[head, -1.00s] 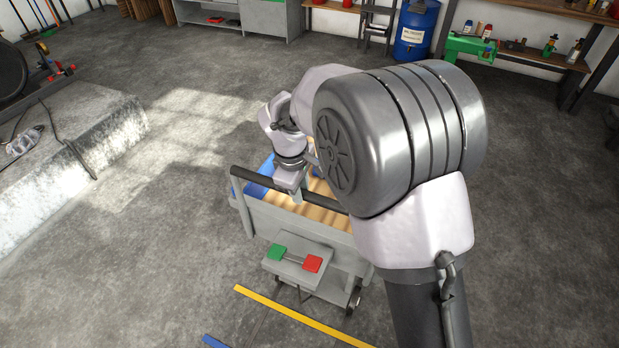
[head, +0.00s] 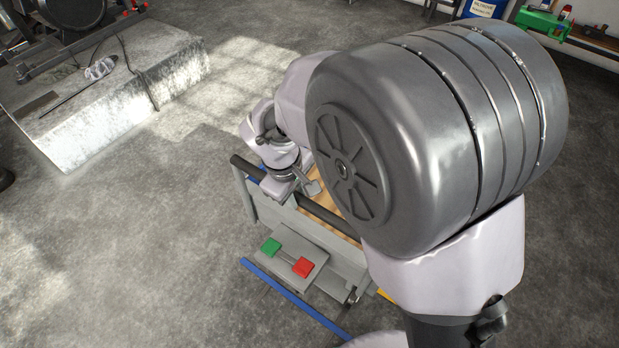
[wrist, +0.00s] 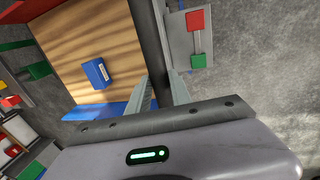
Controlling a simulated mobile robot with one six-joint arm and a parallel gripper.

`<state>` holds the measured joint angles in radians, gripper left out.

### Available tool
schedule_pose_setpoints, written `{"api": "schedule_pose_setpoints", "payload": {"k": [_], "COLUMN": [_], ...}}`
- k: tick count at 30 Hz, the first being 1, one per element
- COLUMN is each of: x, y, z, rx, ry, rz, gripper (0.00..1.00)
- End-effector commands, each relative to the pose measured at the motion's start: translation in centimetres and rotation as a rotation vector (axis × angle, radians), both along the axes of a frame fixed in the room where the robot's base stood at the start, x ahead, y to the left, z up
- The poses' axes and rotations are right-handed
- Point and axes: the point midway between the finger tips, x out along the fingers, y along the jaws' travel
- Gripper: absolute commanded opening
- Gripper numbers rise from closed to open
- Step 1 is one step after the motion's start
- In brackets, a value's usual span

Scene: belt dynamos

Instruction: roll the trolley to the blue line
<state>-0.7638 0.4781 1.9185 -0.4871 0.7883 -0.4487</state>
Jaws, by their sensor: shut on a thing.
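The grey trolley (head: 258,212) has a wooden deck (wrist: 85,30), a black push bar (head: 328,216), and a green pedal (head: 270,246) and red pedal (head: 302,267) at its near end. My gripper (wrist: 160,92) is shut on the push bar, one finger on each side of it; it also shows in the head view (head: 284,193). The blue line (head: 292,298) lies on the floor just in front of the pedal end, nearer to me. My arm hides the trolley's right side, and its far wheels are hidden.
A small blue box (wrist: 97,74) lies on the deck. A short end of a yellow line (head: 386,295) shows beside the trolley. A pale raised block (head: 120,105) with machinery stands at the upper left. The floor left of the trolley is clear.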

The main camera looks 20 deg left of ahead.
Motion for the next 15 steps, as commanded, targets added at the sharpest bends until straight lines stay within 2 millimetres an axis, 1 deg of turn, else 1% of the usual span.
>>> {"api": "schedule_pose_setpoints", "payload": {"k": [1,9,15], "x": [-1.1,-7.0,-10.8], "y": [0.4,2.5,3.9], "z": [-0.1,-0.2,-0.1], "rx": [-0.001,-0.002,-0.001], "ry": [0.001,0.001,0.000], "rz": [0.003,0.005,0.004], "gripper": [0.00,0.00,0.00]}}
